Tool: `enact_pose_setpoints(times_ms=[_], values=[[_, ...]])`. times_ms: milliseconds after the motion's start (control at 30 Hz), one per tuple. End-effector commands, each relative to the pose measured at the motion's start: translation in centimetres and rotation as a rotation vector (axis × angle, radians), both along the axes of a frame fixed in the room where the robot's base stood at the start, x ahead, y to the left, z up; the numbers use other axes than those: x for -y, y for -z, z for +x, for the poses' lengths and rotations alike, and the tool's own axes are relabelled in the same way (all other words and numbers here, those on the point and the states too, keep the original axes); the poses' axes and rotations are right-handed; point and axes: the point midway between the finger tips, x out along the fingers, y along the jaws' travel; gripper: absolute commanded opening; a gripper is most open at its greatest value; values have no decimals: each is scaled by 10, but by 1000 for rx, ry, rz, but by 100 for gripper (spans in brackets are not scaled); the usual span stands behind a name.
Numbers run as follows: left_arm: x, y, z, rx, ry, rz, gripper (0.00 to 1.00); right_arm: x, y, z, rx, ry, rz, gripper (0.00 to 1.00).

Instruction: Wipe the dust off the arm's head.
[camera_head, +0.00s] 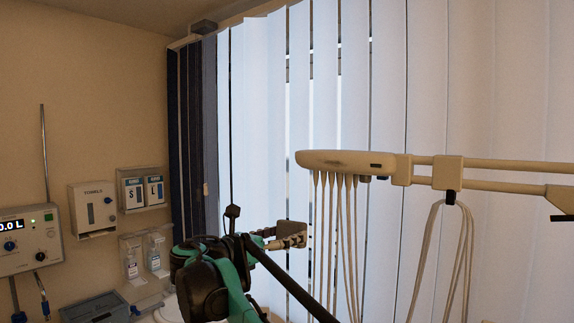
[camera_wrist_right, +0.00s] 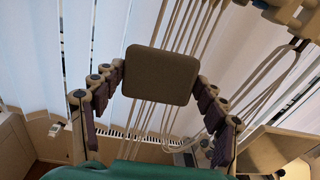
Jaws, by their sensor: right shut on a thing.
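The arm's head (camera_head: 345,160) is a long beige bar with rounded ends, high in front of the blinds, with several pale cords hanging below. I cannot make out dust on it. My right gripper (camera_head: 277,237) is below and left of it, apart from it in the picture. The right wrist view shows its two jointed fingers (camera_wrist_right: 160,78) shut on a flat grey-brown pad (camera_wrist_right: 160,75) with rounded corners, held between the fingertips. Cords pass behind the pad in that view. My left gripper is not in view.
Beige rails (camera_head: 490,164) carry the head from the right, with a looped hose (camera_head: 462,250) below. Vertical blinds (camera_head: 265,120) stand behind. Dispensers (camera_head: 95,208) and a control box (camera_head: 30,240) with a lit display hang on the left wall. Space above the head looks clear.

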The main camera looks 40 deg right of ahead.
Motion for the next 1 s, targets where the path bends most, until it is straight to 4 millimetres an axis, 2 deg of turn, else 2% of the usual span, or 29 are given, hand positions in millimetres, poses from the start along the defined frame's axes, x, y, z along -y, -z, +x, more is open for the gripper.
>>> enact_pose_setpoints(times_ms=[33, 100, 200, 333, 433, 567, 1000], values=[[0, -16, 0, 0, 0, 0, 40, 1, -37, -4, 7, -25, -34, 49], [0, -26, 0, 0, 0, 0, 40, 1, -74, -7, 17, -56, -80, 49], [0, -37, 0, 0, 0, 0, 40, -1, -117, -12, 31, -83, -128, 49], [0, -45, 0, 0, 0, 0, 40, -4, -152, -16, 42, -96, -167, 49], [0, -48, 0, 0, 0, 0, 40, -4, -165, -18, 47, -99, -182, 49], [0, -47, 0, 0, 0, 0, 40, 0, -168, -17, 48, -101, -187, 49], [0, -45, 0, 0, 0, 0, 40, 43, -167, -5, 48, -97, -185, 49]])
